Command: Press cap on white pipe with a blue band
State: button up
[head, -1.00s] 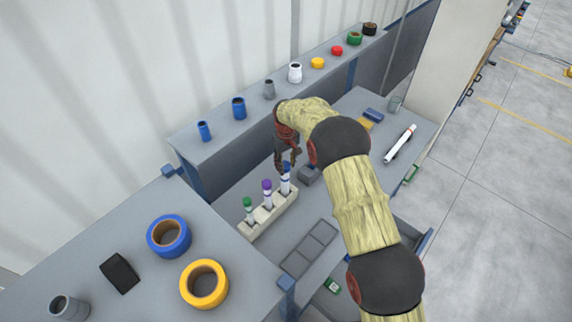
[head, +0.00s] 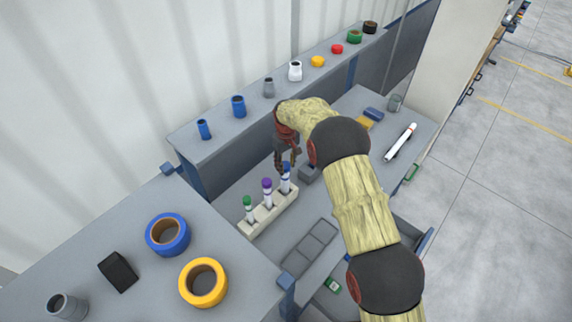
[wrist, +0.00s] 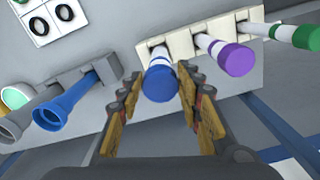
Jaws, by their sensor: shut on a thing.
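The white pipe with a blue band (head: 286,185) stands in the rear slot of a beige rack (head: 256,229). A blue cap (wrist: 160,83) is at its upper end, seen nearly end-on in the wrist view. My gripper (head: 285,165) is at the top of this pipe, with one finger on each side of the blue cap, shut on it. Its fingers (wrist: 159,76) also show in the wrist view. How deep the cap sits on the pipe cannot be told.
Pipes with a purple cap (head: 267,184) and a green cap (head: 248,202) stand in the same rack. A grey block (head: 309,174) is close to my gripper. Blue (head: 168,235) and yellow (head: 204,282) tape rolls lie on the front table. Fittings line the back shelf.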

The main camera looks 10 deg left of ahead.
jog(key=shift+f, duration=0.15)
jog(key=o, duration=0.9)
jog(key=shift+o, duration=1.1)
jog(key=shift+o, duration=1.1)
jog(key=shift+r+p, duration=0.85)
jog(key=shift+r, duration=2.7)
